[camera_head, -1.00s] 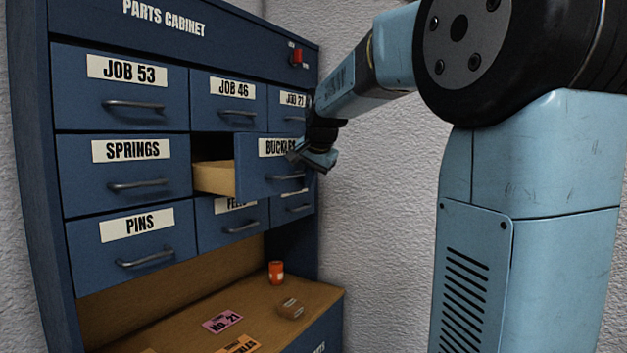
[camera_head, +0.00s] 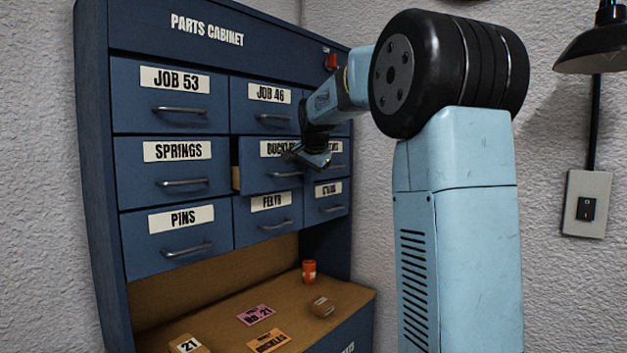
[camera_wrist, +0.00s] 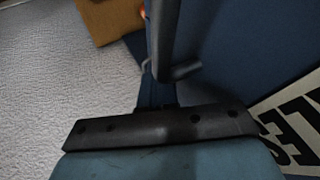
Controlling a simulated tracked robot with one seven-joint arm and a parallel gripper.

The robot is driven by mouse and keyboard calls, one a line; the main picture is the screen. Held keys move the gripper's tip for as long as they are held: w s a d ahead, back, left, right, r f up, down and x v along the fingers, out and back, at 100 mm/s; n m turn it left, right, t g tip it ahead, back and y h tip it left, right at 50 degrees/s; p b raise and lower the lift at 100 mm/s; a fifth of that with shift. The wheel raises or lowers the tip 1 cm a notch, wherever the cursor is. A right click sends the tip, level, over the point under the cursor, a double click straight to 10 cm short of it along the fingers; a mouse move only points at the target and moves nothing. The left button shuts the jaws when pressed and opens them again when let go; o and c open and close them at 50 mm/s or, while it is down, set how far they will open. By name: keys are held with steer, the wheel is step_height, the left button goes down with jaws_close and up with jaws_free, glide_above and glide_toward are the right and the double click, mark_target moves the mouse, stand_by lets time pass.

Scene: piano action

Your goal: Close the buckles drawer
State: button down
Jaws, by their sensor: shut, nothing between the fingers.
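The buckles drawer (camera_head: 263,178) is the middle drawer of the parts cabinet (camera_head: 205,60). It stands out a little from the cabinet face, with a narrow strip of its wooden side showing at its left. My gripper (camera_head: 312,160) is shut and empty at the upper right part of the drawer front, covering the end of its label. I cannot tell whether it touches the front.
The springs drawer (camera_head: 150,172) and the felts drawer (camera_head: 245,222) beside and below look shut. On the wooden shelf (camera_head: 225,315) stand an orange pot (camera_head: 309,271), a small brown box (camera_head: 321,307) and cards. A red switch (camera_head: 331,61) sits at the cabinet's upper right.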

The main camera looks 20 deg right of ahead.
steer(key=w, duration=0.1)
steer(key=w+a, duration=0.1)
steer(key=w, duration=0.1)
steer(key=w+a, duration=0.1)
steer(key=shift+w+a, duration=0.1)
steer(key=shift+w, duration=0.05)
steer(key=shift+w+a+r, duration=0.15)
steer(key=shift+r, duration=0.05)
steer(key=shift+a, duration=0.1)
steer(key=shift+s+d+f, duration=0.1)
steer(key=shift+s+d, duration=0.2)
steer(key=shift+s, duration=0.1)
steer(key=s+r, duration=0.7)
steer(key=s, duration=0.2)
steer(key=shift+d+r, duration=0.2)
steer(key=shift+r, duration=0.15)
